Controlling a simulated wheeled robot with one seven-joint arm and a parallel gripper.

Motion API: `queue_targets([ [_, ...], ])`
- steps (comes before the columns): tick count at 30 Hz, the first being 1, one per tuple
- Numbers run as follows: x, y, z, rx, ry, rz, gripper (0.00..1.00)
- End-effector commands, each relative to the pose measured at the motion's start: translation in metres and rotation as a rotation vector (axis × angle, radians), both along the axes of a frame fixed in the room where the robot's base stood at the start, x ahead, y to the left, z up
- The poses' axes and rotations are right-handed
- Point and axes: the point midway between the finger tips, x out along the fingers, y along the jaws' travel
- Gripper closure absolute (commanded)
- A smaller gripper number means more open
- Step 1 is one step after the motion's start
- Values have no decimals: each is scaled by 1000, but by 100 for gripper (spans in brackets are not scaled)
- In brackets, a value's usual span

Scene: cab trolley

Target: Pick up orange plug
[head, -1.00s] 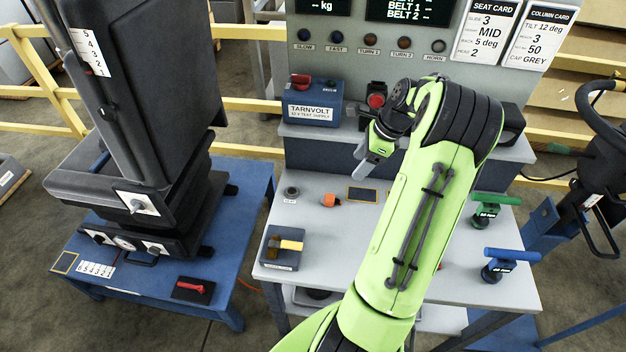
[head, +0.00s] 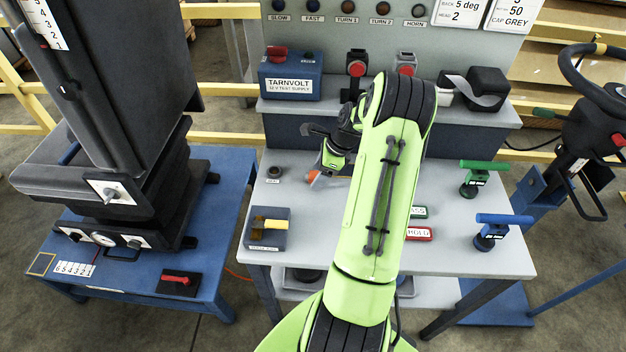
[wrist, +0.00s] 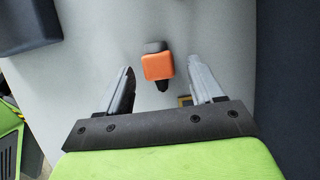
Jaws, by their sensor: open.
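The orange plug (wrist: 158,67) lies on the grey bench top, with a dark grey end and a black tip. In the wrist view it sits just beyond and between the two fingertips of my gripper (wrist: 160,75), apart from both. The fingers are spread and nothing is between them. In the head view the orange plug (head: 313,176) is partly hidden by my gripper (head: 326,178), which is low over the bench.
A dark round socket (head: 274,173) stands left of the plug. A grey block with a yellow handle (head: 268,224) is at the front left. The blue Tarnvolt supply box (head: 291,77) is on the shelf behind. Green (head: 482,165) and blue (head: 503,218) T-handles stand at right.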

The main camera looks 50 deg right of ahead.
Motion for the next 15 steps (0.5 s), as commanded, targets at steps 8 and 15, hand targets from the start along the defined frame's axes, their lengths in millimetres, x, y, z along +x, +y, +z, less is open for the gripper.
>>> queue_targets([
  [8,0,-1,2,-2,0,-1,52],
  [15,0,-1,2,-2,-1,0,89],
])
